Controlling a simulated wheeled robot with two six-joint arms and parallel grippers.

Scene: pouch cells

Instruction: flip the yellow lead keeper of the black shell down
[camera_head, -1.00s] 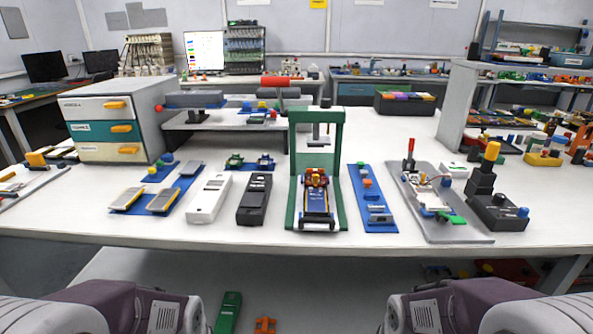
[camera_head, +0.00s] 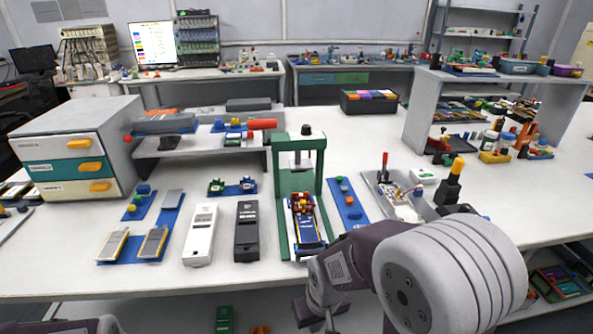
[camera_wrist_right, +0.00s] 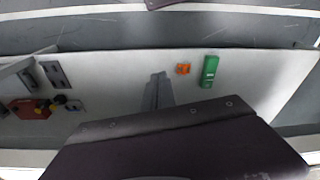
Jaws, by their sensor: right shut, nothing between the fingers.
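The black shell (camera_head: 247,230) lies on the white table, between a white shell (camera_head: 201,234) and a green press frame (camera_head: 283,205). I cannot make out a yellow lead keeper on it at this size. My right gripper (camera_head: 312,318) hangs in front of the table's front edge, below and to the right of the black shell, apart from it. In the right wrist view the right gripper's fingers (camera_wrist_right: 158,88) are together with nothing between them, and the black shell is not visible. Only a bit of my left arm shows at the bottom left; its gripper is out of view.
The press frame holds a blue, red and yellow assembly (camera_head: 306,222). A blue strip (camera_head: 347,203) and grey tray (camera_head: 375,180) stand right of it, partly behind my right arm. A green block (camera_wrist_right: 209,71) and orange piece (camera_wrist_right: 183,69) lie on the lower shelf.

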